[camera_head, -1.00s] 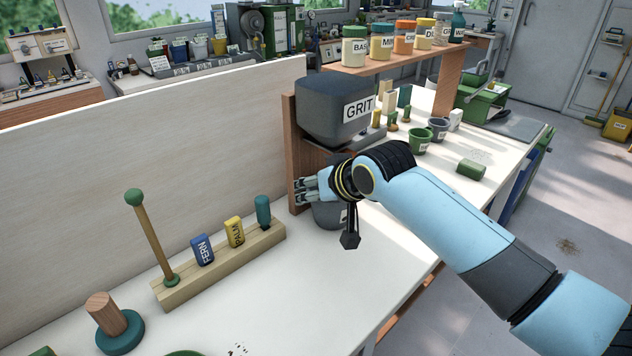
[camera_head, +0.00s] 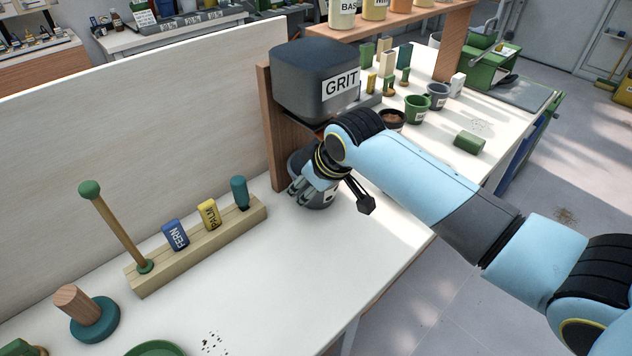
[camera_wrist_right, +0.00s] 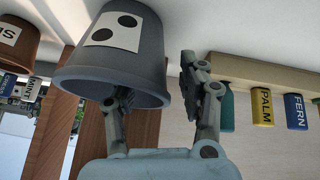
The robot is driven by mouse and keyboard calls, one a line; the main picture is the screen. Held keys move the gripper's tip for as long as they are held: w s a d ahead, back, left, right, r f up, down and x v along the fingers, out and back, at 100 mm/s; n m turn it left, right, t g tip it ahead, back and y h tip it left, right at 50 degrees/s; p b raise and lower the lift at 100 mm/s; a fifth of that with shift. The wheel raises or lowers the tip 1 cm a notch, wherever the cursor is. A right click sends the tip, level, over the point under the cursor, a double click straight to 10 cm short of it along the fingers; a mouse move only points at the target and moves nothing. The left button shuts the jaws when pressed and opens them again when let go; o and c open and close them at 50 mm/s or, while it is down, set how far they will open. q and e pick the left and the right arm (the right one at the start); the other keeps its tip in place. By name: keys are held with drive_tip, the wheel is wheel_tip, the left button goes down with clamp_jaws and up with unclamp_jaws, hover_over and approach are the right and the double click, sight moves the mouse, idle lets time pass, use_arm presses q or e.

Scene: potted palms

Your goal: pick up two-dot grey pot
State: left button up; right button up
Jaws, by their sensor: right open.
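The two-dot grey pot (camera_head: 322,200) stands upright on the white bench below the GRIT hopper (camera_head: 318,82), partly hidden by my right gripper (camera_head: 300,192). In the right wrist view, which is upside down, the pot (camera_wrist_right: 140,58) shows a white label with two black dots. My right gripper is open there, with one finger overlapping the pot's rim and the other apart from its side. My left gripper is not in view.
A wooden rack (camera_head: 190,250) with FERN and PALM tags stands left of the pot. A wooden post (camera_head: 274,130) is just behind it. More pots, including a green one (camera_head: 416,108), stand to the right.

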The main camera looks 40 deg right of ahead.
sight(298, 196)
drive_tip(key=x, duration=0.3)
drive_tip(key=shift+w+f, duration=0.2)
drive_tip(key=shift+f, duration=0.15)
drive_tip(key=shift+c, duration=0.3)
drive_tip(key=shift+r, duration=0.1)
clamp_jaws()
